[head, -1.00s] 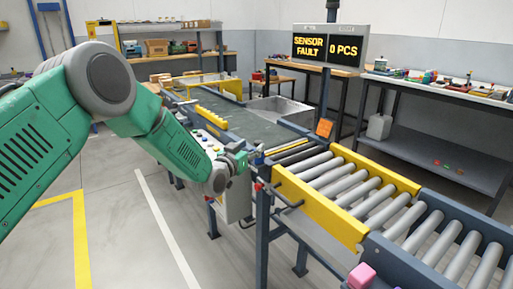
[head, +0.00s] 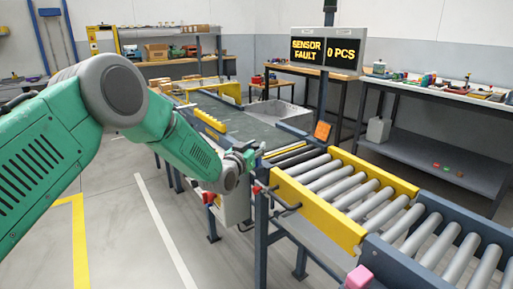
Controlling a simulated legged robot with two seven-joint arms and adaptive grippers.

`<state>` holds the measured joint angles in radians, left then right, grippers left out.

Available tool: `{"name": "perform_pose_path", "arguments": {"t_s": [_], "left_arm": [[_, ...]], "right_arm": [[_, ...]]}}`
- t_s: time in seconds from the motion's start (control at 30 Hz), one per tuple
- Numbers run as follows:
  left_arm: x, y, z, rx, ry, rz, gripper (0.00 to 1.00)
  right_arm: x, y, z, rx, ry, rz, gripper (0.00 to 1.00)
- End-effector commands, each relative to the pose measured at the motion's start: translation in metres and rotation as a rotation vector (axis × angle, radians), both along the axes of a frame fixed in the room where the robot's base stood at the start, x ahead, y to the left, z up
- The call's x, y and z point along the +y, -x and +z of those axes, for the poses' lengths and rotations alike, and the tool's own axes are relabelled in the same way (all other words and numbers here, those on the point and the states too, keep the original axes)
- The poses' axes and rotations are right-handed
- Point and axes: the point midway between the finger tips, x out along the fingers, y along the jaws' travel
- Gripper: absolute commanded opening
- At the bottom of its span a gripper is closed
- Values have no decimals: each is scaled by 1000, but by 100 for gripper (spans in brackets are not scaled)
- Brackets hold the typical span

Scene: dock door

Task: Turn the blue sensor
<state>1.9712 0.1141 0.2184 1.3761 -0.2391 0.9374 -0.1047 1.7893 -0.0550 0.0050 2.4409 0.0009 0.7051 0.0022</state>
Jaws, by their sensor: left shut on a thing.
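My left arm comes in from the left, and its gripper (head: 250,156) is at the near edge of the conveyor, where the dark belt meets the rollers. The gripper is small in view and shut on what appears to be the blue sensor (head: 260,150). The sensor is mostly hidden by the fingers, so its angle cannot be told. My right gripper is not in view. A display (head: 327,50) above the line reads "SENSOR FAULT" and "0 PCS" in yellow.
The roller conveyor (head: 345,195) with yellow side guards runs to the lower right. A red-tipped handle (head: 258,189) sticks out just below the gripper. An orange panel (head: 322,131) stands across the belt. A pink block (head: 359,277) is at the bottom. Open floor lies left.

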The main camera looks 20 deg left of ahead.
Motion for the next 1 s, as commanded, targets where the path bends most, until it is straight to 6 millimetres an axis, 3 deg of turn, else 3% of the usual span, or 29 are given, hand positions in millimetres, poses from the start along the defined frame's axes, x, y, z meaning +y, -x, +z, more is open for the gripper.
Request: {"name": "perform_pose_path", "arguments": {"t_s": [0.4, 0.83, 0.87, 0.9, 0.93, 1.0], "left_arm": [[-1, 2, -2, 6, -3, 263, 0], [0, 3, -6, 12, -3, 302, 0], [0, 3, -6, 12, -3, 302, 26], [0, 3, -6, 12, -2, 301, 40], [0, 3, -5, 11, -2, 301, 45], [0, 2, -4, 9, -3, 301, 45]], "right_arm": [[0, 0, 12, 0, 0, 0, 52], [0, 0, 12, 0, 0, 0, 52], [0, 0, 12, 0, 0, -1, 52], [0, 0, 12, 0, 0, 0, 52], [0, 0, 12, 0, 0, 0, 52], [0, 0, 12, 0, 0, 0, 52]]}}
